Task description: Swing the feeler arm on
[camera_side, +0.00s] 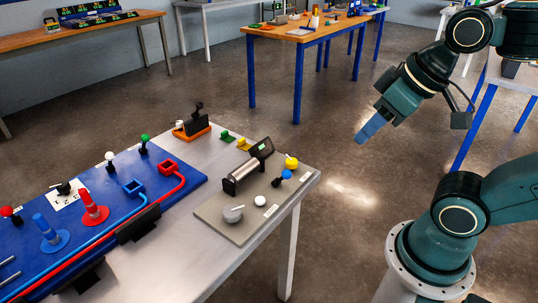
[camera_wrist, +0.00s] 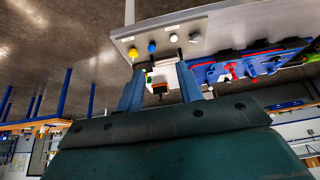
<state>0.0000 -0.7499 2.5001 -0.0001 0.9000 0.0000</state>
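A grey plate (camera_side: 216,212) at the table's right end carries a metal cylinder (camera_side: 243,178) with a small dark screen (camera_side: 262,149). Beside them are a yellow knob (camera_side: 291,162), a blue knob (camera_side: 287,174), a white knob (camera_side: 260,201) and a grey dial (camera_side: 233,214). A small black device on an orange base (camera_side: 191,132) stands behind. I cannot tell which part is the feeler arm. My gripper (camera_side: 363,136) hangs in the air to the right of the table, apart from everything. The wrist view shows its two blue fingers spread, with empty space between the tips (camera_wrist: 160,66).
A blue board (camera_side: 105,205) left of the plate holds red and blue posts, square cups and several ball-topped levers. Small green and yellow pieces (camera_side: 235,139) lie behind the cylinder. A wooden bench (camera_side: 306,34) stands behind. The air between my gripper and the plate is clear.

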